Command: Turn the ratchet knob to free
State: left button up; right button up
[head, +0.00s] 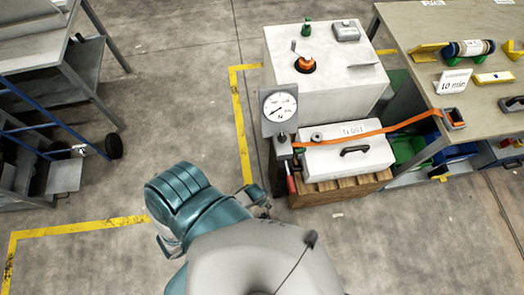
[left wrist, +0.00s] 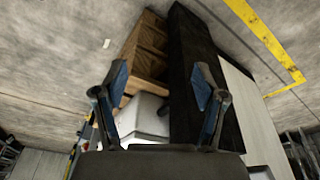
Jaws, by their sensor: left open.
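A dial gauge marked N (head: 280,106) stands on a grey post at the front left of a white block. Below it is a dark metal fitting (head: 284,147) with a red grip (head: 291,184). An orange strap (head: 370,132) runs from this fitting across a white lidded box (head: 345,160) to a buckle (head: 453,118) on the bench. A small round grey knob (head: 317,137) sits by the strap; I cannot tell whether it is the ratchet knob. My left gripper (head: 260,203) is left of and below the red grip, apart from it. In the wrist view it (left wrist: 160,98) is open and empty.
The box rests on a wooden pallet (head: 335,190); the pallet also shows in the wrist view (left wrist: 147,55), beside a dark upright slab (left wrist: 188,75).

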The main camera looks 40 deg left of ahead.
pick_arm(q)
jog(key=shift+s+a+f, duration=0.1)
jog(key=shift+s+f, duration=0.35)
jog(key=shift+f, duration=0.4)
